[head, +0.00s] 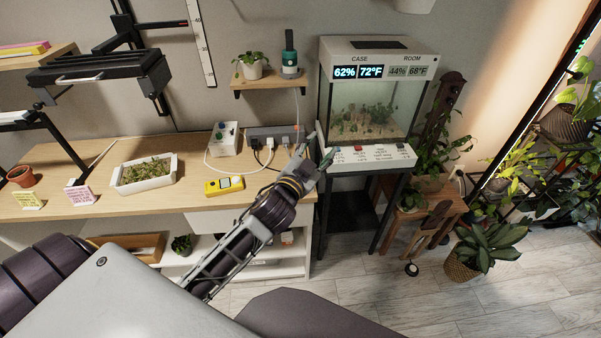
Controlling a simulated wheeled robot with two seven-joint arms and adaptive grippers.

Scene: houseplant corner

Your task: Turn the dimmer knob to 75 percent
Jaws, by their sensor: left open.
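A white control box (224,139) stands on the wooden bench against the wall, with small dark and coloured controls on its face. I cannot tell for certain which control is the dimmer knob, and no percent mark is readable there. My left gripper (315,158) is open and empty. It appears in front of the glass case's left front corner, right of the control box and apart from it. Whether it touches the case cannot be told. My right gripper is not in view.
A grey power strip (272,133) with plugs and cables lies right of the box. A yellow meter (224,185) and a white seedling tray (144,173) sit on the bench (105,205). A small shelf (268,82) hangs above. Potted plants crowd the right side.

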